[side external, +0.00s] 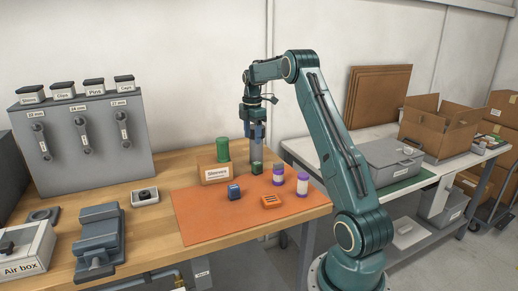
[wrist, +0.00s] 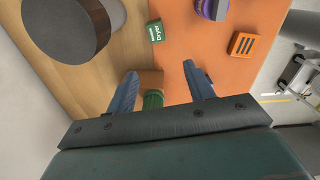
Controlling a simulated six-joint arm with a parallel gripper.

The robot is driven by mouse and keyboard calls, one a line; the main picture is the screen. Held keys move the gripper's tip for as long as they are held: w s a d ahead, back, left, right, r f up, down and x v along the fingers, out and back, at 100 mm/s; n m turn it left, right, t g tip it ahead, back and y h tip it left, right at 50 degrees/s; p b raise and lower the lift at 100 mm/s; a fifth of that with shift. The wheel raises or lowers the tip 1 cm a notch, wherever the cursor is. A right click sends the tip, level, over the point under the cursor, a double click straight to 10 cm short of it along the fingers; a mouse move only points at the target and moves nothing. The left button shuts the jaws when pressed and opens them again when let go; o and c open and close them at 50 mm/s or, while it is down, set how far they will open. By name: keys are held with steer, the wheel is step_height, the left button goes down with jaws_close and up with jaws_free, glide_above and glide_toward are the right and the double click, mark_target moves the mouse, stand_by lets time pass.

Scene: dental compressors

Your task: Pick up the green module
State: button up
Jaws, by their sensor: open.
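The green module (side external: 257,168) is a small dark green block on the orange mat, beside the Sleeves box. In the wrist view the green module (wrist: 155,31) shows a white label reading "Dryer" and lies beyond my fingertips, near the mat's edge. My gripper (side external: 256,139) is above the mat, higher than the module. In the wrist view my gripper (wrist: 160,68) has its two blue fingers spread apart, with nothing held between them.
A tall grey cylinder (wrist: 68,28) stands close to the module; it is also behind it in the side view (side external: 257,151). The Sleeves box (side external: 215,173) carries a green cylinder (side external: 222,149). A blue block (side external: 234,192), orange module (side external: 271,201) and purple-banded containers (side external: 302,184) share the mat (side external: 205,225).

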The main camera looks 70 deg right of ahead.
mark_target(254, 164)
steer(key=shift+s+d+f, duration=0.15)
steer(key=shift+d+f, duration=0.2)
steer(key=shift+d, duration=0.05)
steer(key=shift+f, duration=4.3)
steer(key=shift+d+f, duration=0.1)
steer(key=shift+f, duration=2.5)
steer(key=c, duration=1.1)
